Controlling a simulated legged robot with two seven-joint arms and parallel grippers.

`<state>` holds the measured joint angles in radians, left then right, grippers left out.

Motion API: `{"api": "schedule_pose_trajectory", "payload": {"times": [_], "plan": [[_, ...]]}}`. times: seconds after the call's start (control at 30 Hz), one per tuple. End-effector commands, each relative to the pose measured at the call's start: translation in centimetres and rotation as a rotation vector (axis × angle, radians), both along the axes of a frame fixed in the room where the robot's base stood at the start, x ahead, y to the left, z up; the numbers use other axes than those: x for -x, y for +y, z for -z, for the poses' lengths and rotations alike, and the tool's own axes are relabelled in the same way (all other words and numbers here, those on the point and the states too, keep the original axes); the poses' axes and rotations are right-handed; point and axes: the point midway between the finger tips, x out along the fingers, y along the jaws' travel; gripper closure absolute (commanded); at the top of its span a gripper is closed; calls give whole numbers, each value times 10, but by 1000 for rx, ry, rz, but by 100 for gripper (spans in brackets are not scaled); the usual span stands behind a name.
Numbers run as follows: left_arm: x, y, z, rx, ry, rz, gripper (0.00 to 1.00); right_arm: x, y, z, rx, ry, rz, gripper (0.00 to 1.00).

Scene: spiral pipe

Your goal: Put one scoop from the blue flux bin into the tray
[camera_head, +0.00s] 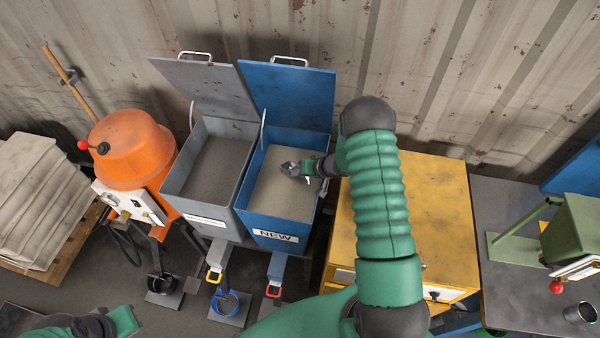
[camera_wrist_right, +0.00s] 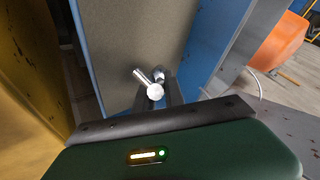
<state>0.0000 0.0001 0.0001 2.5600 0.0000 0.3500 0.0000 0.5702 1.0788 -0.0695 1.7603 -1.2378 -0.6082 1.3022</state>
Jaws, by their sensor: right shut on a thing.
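The blue flux bin (camera_head: 322,205), labelled "NEW", stands open with its lid raised and grey-beige granules (camera_head: 285,195) inside. My right gripper (camera_head: 308,168) is over the bin's right part, shut on a metal scoop (camera_head: 290,169). The scoop is at or just above the granules; I cannot tell whether it touches them or holds any. The wrist view shows the scoop's shiny handle (camera_wrist_right: 155,91) between the dark fingers (camera_wrist_right: 172,90), with the blue bin wall (camera_wrist_right: 205,50) behind. My left arm shows at the bottom left; its fingertips are not clear. I cannot pick out the tray for certain.
A grey bin (camera_head: 186,205) with similar granules adjoins on the left. An orange drum machine (camera_head: 130,150) stands farther left. A yellow cabinet (camera_head: 415,190) stands close on the right, under my right arm. A grey table (camera_head: 505,205) with a green device (camera_head: 575,230) is farther right.

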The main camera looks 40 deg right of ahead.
Motion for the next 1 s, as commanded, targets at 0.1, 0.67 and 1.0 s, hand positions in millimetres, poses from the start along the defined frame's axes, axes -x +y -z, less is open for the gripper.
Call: {"api": "schedule_pose_trajectory", "payload": {"times": [0.1,0.67,1.0], "plan": [[0,0,9,0,0,0,100,-2,1,13,0,12,-2,100],[0,0,20,0,0,0,100,-31,-2,48,0,18,-2,100],[0,0,32,0,0,0,100,-44,-3,55,2,-16,0,100]]}}
